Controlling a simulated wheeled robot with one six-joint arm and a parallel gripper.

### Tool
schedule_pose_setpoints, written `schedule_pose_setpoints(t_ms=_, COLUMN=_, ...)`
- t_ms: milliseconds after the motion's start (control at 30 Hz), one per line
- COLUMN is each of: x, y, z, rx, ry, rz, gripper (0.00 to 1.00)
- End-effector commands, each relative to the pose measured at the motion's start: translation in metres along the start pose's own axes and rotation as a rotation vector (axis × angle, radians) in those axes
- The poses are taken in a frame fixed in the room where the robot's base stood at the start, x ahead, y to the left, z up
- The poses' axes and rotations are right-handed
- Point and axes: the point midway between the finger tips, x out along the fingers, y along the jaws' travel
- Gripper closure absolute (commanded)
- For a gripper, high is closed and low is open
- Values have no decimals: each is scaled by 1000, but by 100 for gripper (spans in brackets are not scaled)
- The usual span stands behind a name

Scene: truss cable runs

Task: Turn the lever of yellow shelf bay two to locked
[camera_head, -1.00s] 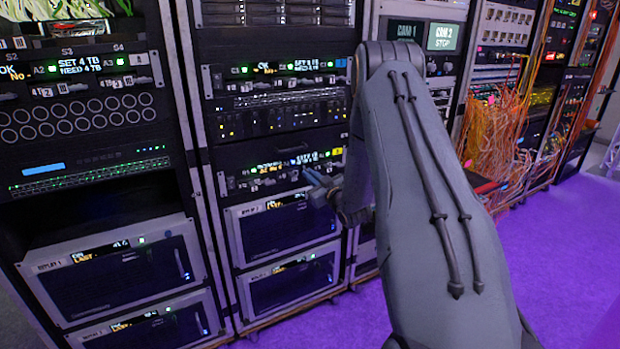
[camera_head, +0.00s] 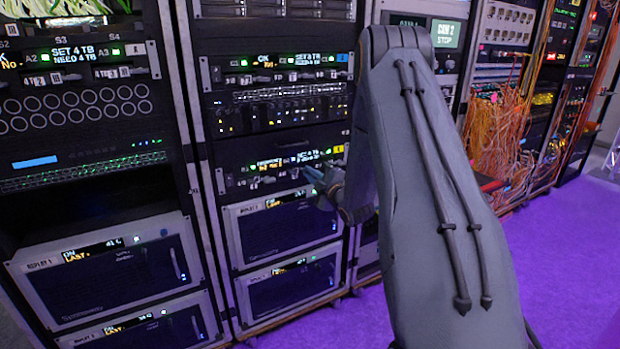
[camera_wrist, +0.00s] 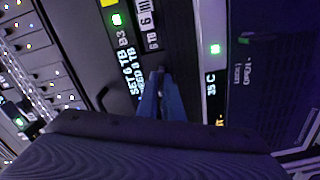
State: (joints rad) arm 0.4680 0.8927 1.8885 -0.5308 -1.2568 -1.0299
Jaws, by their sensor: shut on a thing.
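The yellow shelf (camera_head: 283,165) is the lower disk shelf in the middle rack, with a yellow tag (camera_head: 339,149) at its right end. My gripper (camera_head: 312,177) is at the lower edge of this shelf's front. In the wrist view my gripper's fingers (camera_wrist: 160,85) are together, closed on a small part at the shelf front that they mostly hide.
Above is a similar shelf with a blue tag (camera_head: 342,60). Below is a replay unit (camera_head: 283,228), its face close to my fingers in the wrist view. Orange cables (camera_head: 492,135) hang from a rack to the right. The purple floor (camera_head: 560,250) at right is clear.

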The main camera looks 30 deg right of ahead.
Motion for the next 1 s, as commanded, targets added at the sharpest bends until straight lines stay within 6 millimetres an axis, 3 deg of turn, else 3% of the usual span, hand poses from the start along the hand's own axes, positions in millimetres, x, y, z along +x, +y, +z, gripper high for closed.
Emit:
schedule_pose_setpoints(t_ms=500, x=0, y=-2, z=0, rx=-323, ry=0, rz=-1, gripper=100)
schedule_pose_setpoints(t_ms=1000, x=0, y=-2, z=0, rx=-378, ry=0, rz=-2, gripper=100)
